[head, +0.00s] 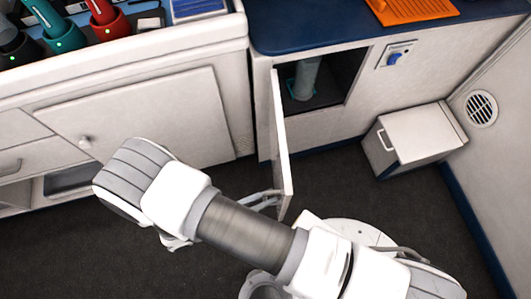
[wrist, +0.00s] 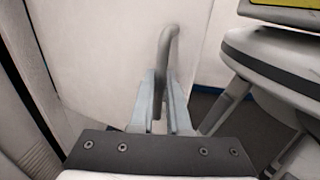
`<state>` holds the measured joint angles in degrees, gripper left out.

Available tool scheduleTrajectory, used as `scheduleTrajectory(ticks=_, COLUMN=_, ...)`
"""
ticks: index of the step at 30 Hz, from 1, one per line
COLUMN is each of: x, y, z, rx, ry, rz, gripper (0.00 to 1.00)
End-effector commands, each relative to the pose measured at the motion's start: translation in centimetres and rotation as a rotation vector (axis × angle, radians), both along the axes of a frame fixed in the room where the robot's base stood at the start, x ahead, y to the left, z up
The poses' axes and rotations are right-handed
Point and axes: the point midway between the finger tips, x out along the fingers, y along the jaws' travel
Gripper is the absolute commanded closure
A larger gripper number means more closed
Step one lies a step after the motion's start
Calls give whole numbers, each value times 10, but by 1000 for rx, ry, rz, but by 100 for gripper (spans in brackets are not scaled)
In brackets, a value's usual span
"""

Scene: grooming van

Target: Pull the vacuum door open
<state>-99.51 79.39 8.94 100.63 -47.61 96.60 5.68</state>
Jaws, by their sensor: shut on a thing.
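The vacuum door (head: 281,145) is a white panel that stands swung open, seen nearly edge-on in the head view. It also fills much of the wrist view (wrist: 95,45). Behind it, the open compartment (head: 335,80) shows a teal-grey cylinder (head: 305,78). My gripper (head: 270,199) is at the door's lower part, partly hidden behind my arm. In the wrist view my gripper (wrist: 160,100) has its two fingers closed around the grey bar handle (wrist: 168,45) on the door's face.
A white lidded bin (head: 415,138) stands on the floor at the right, by the wall vent (head: 481,108). Dark floor (head: 345,185) is clear between door and bin.

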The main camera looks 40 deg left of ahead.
Motion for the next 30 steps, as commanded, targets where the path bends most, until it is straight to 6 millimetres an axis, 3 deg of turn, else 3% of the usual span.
scheduleTrajectory(ticks=18, x=0, y=1, z=0, rx=2, ry=0, rz=6, gripper=100)
scheduleTrajectory(ticks=19, x=0, y=1, z=0, rx=2, ry=0, rz=6, gripper=80)
scheduleTrajectory(ticks=20, x=-1, y=1, z=0, rx=1, ry=0, rz=6, gripper=74)
scheduleTrajectory(ticks=30, x=-1, y=0, z=0, rx=1, ry=-1, rz=4, gripper=73)
